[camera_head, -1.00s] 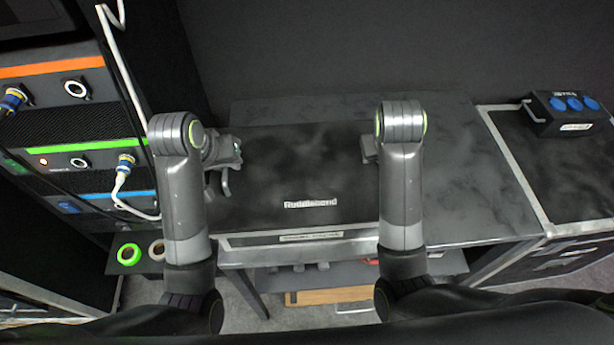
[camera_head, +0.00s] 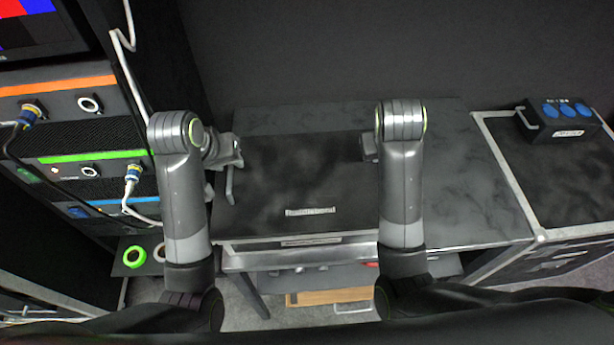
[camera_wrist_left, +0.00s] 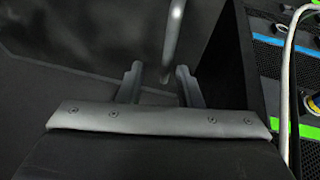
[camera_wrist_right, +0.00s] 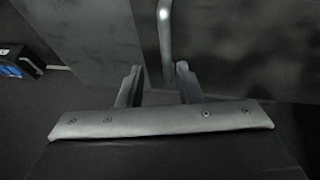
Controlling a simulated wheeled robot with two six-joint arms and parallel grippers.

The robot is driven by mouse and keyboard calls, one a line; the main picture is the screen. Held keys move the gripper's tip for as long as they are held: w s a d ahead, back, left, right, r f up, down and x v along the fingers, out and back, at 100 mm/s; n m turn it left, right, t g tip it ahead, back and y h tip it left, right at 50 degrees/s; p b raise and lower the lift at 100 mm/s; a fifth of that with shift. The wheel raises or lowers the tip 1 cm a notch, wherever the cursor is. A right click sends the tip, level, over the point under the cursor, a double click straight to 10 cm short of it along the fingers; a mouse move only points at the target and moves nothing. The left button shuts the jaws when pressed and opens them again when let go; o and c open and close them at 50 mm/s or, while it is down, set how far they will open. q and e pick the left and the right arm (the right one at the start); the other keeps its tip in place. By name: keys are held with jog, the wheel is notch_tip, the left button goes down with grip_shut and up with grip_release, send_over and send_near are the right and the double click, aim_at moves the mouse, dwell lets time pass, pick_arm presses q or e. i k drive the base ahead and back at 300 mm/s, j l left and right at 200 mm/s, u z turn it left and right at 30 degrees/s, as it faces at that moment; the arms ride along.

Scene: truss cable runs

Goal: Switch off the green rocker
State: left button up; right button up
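The rack unit with a green stripe (camera_head: 105,155) stands at the left of the head view. A small dark green patch (camera_head: 25,173) at its left end looks like the green rocker; its position cannot be read.
Orange-striped (camera_head: 60,88) and blue-striped (camera_head: 100,203) units sit above and below, with plugged cables (camera_head: 133,174) hanging in front. A screen (camera_head: 40,25) is above. A black case (camera_head: 300,180) lies on the table (camera_head: 455,190). A box with blue sockets (camera_head: 558,122) is at right.

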aim_at(31, 177)
jog(key=k, duration=1)
jog(key=i, duration=0.95)
jog(key=k+j, duration=0.3)
jog(key=k, duration=0.1)
